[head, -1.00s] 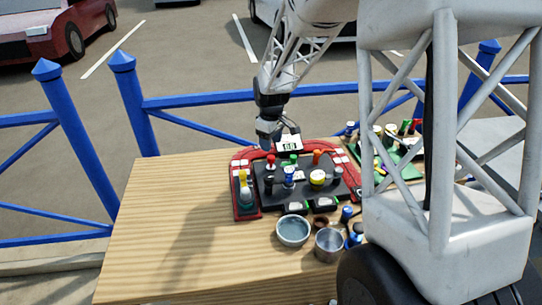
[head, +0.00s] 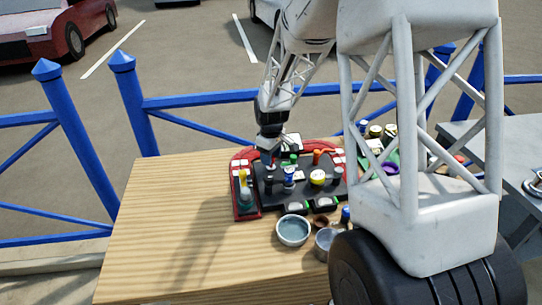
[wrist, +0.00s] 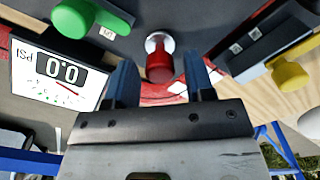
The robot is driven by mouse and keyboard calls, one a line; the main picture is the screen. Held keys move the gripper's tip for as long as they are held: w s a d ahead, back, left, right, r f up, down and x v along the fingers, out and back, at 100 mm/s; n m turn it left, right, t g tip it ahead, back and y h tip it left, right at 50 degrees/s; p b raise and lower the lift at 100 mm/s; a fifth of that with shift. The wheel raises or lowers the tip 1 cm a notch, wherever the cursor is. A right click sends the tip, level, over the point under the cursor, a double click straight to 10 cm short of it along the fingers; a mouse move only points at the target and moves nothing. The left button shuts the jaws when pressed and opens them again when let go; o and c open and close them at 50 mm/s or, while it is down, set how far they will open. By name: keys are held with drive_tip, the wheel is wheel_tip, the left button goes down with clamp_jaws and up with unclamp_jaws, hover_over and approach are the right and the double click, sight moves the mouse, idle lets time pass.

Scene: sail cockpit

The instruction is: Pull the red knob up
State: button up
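The red knob (wrist: 159,66) stands on a round pale base on the dark panel and shows in the middle of the wrist view. My gripper (wrist: 160,73) is open, with one blue-grey finger on each side of the red knob. Gaps show between the knob and both fingers. In the head view my gripper (head: 270,152) is low over the back left part of the dark panel (head: 268,189), and it mostly hides the red knob there.
In the wrist view a green control (wrist: 80,17) and a display (wrist: 58,75) lie left, a yellow knob (wrist: 290,76) right.

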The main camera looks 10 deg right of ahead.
clamp_jaws()
drive_tip(key=shift+r, duration=1.25)
drive_tip(key=shift+o, duration=1)
unclamp_jaws()
drive_tip(key=shift+r, duration=0.1)
wheel_tip(320, 180, up, 8)
drive_tip(key=shift+f, duration=0.2)
